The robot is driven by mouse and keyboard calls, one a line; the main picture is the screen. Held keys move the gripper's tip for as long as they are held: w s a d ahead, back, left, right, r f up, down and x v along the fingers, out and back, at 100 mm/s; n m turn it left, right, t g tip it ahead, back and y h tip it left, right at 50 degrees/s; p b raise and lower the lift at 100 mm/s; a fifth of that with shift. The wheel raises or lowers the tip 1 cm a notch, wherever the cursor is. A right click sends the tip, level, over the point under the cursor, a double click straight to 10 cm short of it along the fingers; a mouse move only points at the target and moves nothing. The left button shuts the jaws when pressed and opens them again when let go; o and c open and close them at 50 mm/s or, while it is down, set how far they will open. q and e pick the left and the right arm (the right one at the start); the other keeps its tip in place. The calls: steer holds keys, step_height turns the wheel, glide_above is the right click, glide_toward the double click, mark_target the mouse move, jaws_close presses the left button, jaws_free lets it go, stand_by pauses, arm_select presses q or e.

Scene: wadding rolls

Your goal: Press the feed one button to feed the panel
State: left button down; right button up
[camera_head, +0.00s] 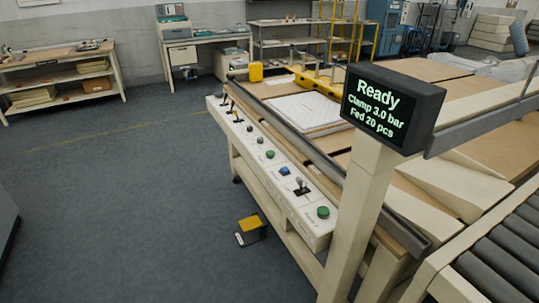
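A long pale control strip (251,154) runs along the near side of the work table. It carries a large green button (323,211) at its near end, a black-based lever (301,187), a blue button (284,170), a smaller green button (270,154) and more small controls farther off. Their labels are too small to read, so I cannot tell which is feed one. A white panel (305,110) lies flat on the table. A display (389,106) on a post reads "Ready", "Clamp 3.0 bar", "Fed 20 pcs". Neither of my grippers is in view.
A yellow-topped foot pedal (250,226) sits on the floor beside the table. A roller conveyor (500,255) is at the lower right. The display post (357,205) rises beside the strip's near end. Open floor (110,190) lies to the left, with shelves (62,80) behind.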

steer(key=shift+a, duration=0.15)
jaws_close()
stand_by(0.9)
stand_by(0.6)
